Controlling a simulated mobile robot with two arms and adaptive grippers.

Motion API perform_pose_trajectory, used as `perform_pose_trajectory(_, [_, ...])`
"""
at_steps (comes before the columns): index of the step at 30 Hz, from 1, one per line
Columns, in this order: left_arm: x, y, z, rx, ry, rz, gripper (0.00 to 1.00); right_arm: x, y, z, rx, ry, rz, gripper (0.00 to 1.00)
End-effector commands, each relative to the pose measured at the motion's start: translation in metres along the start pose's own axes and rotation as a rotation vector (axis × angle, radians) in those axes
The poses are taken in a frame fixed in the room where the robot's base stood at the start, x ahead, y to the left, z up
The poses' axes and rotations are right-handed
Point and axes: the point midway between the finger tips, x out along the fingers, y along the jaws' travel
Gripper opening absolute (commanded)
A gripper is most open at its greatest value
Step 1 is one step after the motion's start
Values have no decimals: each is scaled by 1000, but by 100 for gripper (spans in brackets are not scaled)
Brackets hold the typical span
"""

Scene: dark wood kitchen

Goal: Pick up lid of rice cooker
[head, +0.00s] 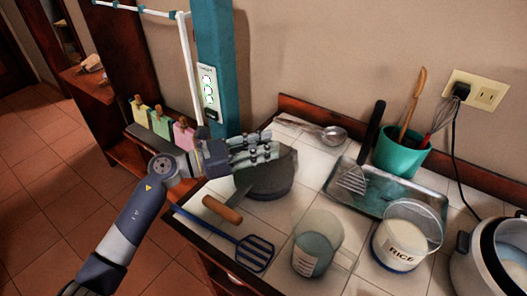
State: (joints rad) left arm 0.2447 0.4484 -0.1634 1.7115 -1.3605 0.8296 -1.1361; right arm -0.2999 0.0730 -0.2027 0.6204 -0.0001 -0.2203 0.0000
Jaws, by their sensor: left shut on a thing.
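The rice cooker (484,262), white with a dark rim, stands at the right edge of the head view and is partly cut off. A pale surface shows within its rim; I cannot tell whether a lid covers it. My left gripper (272,146) is far to its left, over the counter's left end. Its fingers are closed at the upper part of a dark grey round thing (268,180), and they hide some of it. My right gripper is not in view.
A wooden handle (222,209) and a blue slotted turner (254,253) lie at the counter's front edge. A metal tray (392,190) and a green utensil pot (400,156) are behind.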

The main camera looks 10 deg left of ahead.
Motion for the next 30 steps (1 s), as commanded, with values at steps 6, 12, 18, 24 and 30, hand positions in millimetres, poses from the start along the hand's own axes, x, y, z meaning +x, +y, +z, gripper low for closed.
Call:
perform_pose_trajectory(6, [0,-1,50,13,-5,0,0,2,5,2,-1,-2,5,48])
perform_pose_trajectory(12, [0,-2,102,13,-4,1,0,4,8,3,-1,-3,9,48])
perform_pose_trajectory(18, [0,-4,142,9,-5,1,0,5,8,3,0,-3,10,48])
perform_pose_trajectory(24, [0,-4,161,4,-4,0,0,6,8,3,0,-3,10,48])
perform_pose_trajectory(30, [0,-5,165,2,-4,0,0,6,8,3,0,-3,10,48])
